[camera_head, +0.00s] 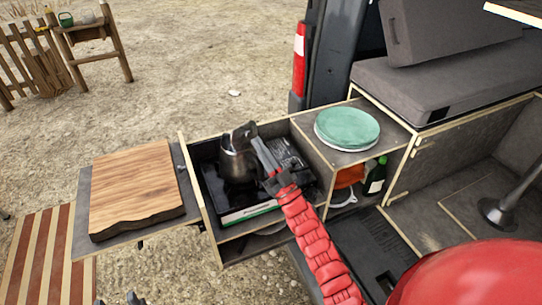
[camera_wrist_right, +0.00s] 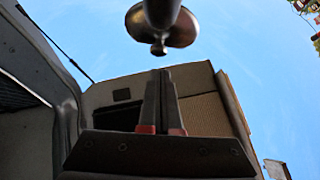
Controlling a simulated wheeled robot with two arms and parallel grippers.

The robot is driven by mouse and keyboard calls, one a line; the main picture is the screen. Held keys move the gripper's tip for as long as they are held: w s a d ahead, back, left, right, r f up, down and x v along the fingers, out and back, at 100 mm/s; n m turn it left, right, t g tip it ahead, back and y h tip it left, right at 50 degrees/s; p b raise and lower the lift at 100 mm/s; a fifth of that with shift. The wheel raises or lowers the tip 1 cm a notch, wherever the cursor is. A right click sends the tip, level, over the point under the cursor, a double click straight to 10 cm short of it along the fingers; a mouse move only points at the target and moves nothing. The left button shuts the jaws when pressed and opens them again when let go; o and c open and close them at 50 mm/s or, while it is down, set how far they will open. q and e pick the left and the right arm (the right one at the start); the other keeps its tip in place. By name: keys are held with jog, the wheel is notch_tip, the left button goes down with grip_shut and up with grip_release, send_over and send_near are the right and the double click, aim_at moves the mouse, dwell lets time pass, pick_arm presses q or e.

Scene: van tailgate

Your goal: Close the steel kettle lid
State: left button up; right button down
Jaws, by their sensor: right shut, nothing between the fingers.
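The steel kettle (camera_head: 237,166) stands upright on the black stove in the pulled-out drawer, in the head view. A dark piece (camera_head: 240,136) stands up at its top and looks like the raised lid; it is partly hidden by my gripper. My right gripper (camera_head: 253,134) reaches up beside the kettle's right side, its tips close to that piece; I cannot tell if they touch. In the right wrist view its fingers (camera_wrist_right: 160,72) are together and empty. Two dark tips at the head view's bottom left may be my left gripper (camera_head: 117,300).
A wooden board (camera_head: 137,188) lies on a side shelf left of the stove (camera_head: 233,212). Green plates (camera_head: 347,127) are stacked on the cabinet to the right, above a bottle (camera_head: 375,177). A round metal piece on a dark post (camera_wrist_right: 160,28) shows in the wrist view.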

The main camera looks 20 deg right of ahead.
jog(key=shift+w+f, duration=0.2)
jog(key=shift+w, duration=0.65)
jog(key=shift+a, duration=0.1)
jog(key=shift+w+a+r+g+p, duration=0.1)
jog(key=shift+r+g+p, duration=0.1)
jog(key=shift+g+p, duration=0.35)
